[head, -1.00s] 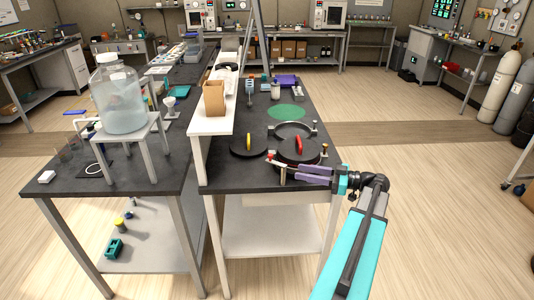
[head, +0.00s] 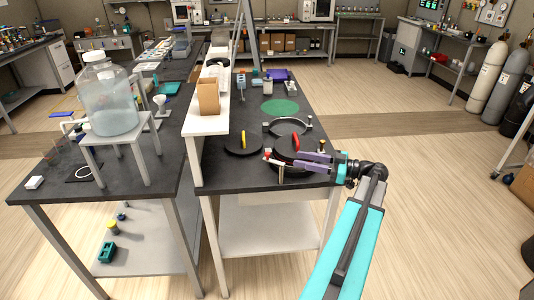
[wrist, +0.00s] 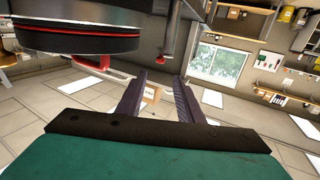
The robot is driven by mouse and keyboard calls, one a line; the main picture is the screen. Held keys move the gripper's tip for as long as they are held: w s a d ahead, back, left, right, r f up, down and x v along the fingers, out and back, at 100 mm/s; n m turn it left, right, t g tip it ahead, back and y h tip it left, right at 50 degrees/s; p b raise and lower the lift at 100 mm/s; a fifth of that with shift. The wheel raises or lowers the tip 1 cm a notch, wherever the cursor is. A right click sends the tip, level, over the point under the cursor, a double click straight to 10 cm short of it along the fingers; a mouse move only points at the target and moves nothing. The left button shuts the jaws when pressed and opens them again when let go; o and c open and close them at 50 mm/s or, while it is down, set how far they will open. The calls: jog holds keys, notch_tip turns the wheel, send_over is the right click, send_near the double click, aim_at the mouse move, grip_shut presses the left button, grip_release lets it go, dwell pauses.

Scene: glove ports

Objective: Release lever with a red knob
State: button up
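The red knob (head: 267,154) is at the left end of a small lever at the front edge of the black round port, near a pale post (head: 281,175). My gripper (head: 297,160) has two purple fingers, apart and pointing left over the port's front right side. It is right of the knob, with nothing seen between the fingers. In the wrist view my gripper (wrist: 158,82) is also open, with both fingers apart. A dark round port body (wrist: 75,38) and a red bar (wrist: 95,65) lie to the upper left there. Whether a finger touches the lever cannot be told.
A round lid with a yellow handle (head: 243,141) lies left of the port, and a red handle (head: 295,142) stands on the port. A white shelf (head: 205,118) with a brown box (head: 208,97) borders the bench on the left. Floor to the right is open.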

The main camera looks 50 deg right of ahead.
aim_at(268, 153)
jog(key=p+x, duration=0.5)
jog(key=x, duration=0.8)
jog(key=shift+w+a, duration=0.15)
jog(key=shift+w, duration=0.05)
grip_shut()
